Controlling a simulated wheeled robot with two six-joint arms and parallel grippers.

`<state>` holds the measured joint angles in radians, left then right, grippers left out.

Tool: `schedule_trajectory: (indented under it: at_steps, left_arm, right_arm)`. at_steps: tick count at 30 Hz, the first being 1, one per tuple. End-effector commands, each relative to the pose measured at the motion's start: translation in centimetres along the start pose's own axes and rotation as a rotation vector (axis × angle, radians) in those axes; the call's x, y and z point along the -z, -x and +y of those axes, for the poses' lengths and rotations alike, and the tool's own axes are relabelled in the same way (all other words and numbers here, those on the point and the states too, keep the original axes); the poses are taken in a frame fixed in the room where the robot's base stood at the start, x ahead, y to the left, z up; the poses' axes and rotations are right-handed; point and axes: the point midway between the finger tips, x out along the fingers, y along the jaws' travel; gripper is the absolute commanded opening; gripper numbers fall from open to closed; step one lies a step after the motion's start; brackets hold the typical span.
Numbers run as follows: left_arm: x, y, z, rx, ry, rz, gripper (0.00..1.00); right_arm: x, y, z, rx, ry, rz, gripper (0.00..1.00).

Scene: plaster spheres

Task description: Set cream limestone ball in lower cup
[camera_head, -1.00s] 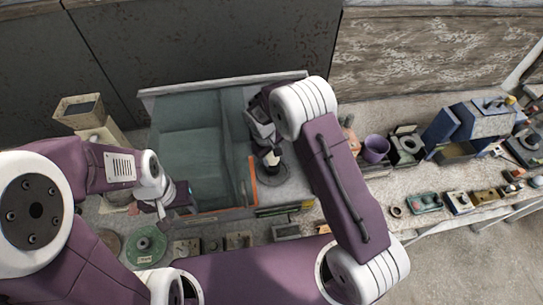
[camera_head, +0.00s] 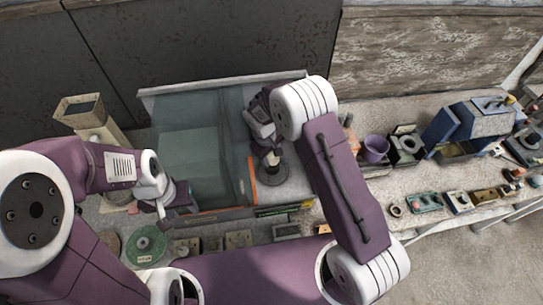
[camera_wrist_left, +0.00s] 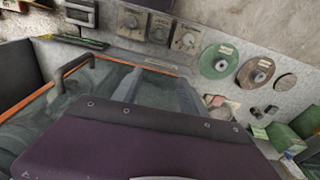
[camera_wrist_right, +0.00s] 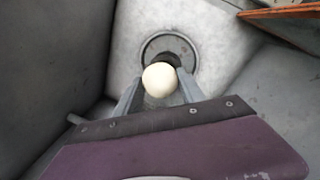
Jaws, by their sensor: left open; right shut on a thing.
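The cream limestone ball (camera_wrist_right: 160,79) is between the fingers of my right gripper (camera_wrist_right: 158,92), which is shut on it. In the right wrist view, a round dark-rimmed cup (camera_wrist_right: 170,42) lies just beyond the ball on a pale surface, and the ball overlaps its near edge. In the head view, the round grey base (camera_head: 271,172) shows under my right gripper (camera_head: 271,156), and the wrist partly hides that spot. I cannot tell whether the ball touches the cup. My left gripper (camera_wrist_left: 155,88) is open and empty.
A purple cup (camera_head: 375,149) stands to the right.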

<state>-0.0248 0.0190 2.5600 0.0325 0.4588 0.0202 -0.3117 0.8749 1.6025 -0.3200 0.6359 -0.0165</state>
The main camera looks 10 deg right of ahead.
Motion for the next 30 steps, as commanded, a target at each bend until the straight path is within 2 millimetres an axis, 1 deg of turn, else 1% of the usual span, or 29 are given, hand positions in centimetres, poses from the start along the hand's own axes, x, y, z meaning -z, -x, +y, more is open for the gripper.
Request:
schedule_trajectory:
  at_steps: [8,30]
  left_arm:
    - [0.0,-0.1,0.0,0.0,0.0,0.0,0.5]
    - [-0.1,-1.3,0.0,0.0,0.0,0.0,0.5]
  right_arm:
    - [0.0,-0.1,0.0,0.0,0.0,0.0,0.06]
    - [0.0,-1.6,-0.3,0.0,0.0,0.001,0.06]
